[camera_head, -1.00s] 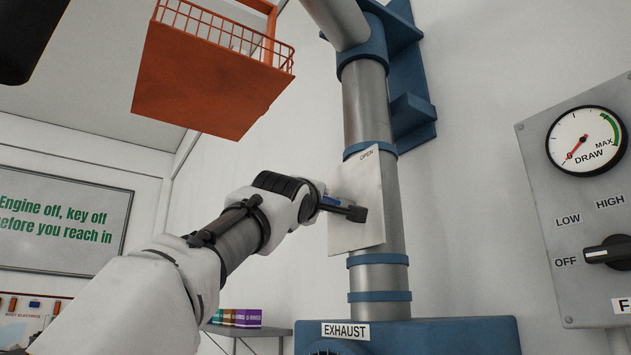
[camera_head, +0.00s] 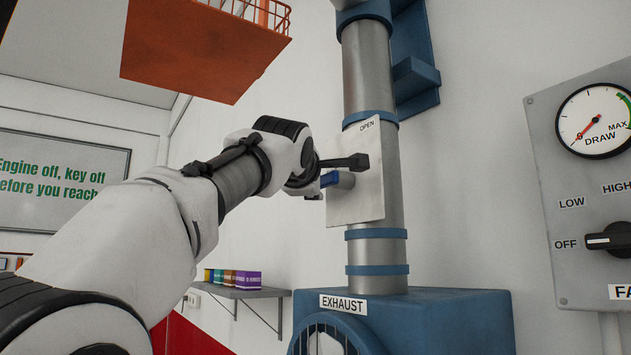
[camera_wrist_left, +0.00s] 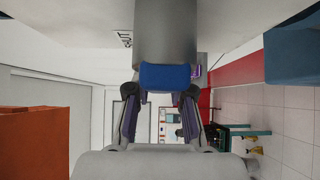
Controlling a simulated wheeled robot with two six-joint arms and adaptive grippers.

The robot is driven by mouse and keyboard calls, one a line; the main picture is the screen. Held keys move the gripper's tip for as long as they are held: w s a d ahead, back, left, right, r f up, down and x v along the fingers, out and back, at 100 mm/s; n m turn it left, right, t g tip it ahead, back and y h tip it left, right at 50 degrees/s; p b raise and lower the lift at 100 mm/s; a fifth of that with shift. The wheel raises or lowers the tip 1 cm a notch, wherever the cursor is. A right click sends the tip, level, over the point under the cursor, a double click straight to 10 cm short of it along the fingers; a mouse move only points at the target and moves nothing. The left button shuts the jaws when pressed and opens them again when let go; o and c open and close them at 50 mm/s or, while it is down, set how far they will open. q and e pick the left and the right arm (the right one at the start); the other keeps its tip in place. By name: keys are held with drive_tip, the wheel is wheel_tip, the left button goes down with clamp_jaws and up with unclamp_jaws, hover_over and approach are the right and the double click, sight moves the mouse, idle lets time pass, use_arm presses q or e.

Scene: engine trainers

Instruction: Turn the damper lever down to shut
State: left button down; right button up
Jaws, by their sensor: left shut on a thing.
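The damper lever has a blue handle (camera_head: 330,179) on a short grey stub. It stands out from a pale plate (camera_head: 362,200) on the exhaust pipe, with an OPEN label at the plate's top. My left gripper (camera_head: 342,166) is at the lever, one dark finger passing above the blue handle in the head view. In the left wrist view the blue handle (camera_wrist_left: 165,77) sits between the two fingers, and the gripper is shut on it. The lever's exact angle is hard to tell behind the finger. My right gripper is not in view.
The blue exhaust housing (camera_head: 440,325) is below the pipe. A panel with a draw gauge (camera_head: 594,119) and a fan knob (camera_head: 610,240) is at the right. An orange basket (camera_head: 205,50) hangs above my arm. A shelf with small boxes (camera_head: 232,278) is lower left.

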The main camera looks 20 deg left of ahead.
use_arm(q)
drive_tip(key=shift+f, duration=0.2)
drive_tip(key=c, duration=1)
unclamp_jaws()
drive_tip(key=shift+c, duration=0.2)
drive_tip(key=shift+o, duration=0.2)
drive_tip(key=shift+s+a+r, duration=0.1)
drive_tip(key=shift+s+a, duration=0.05)
drive_tip(key=shift+a, duration=0.05)
drive_tip(key=shift+d, duration=0.1)
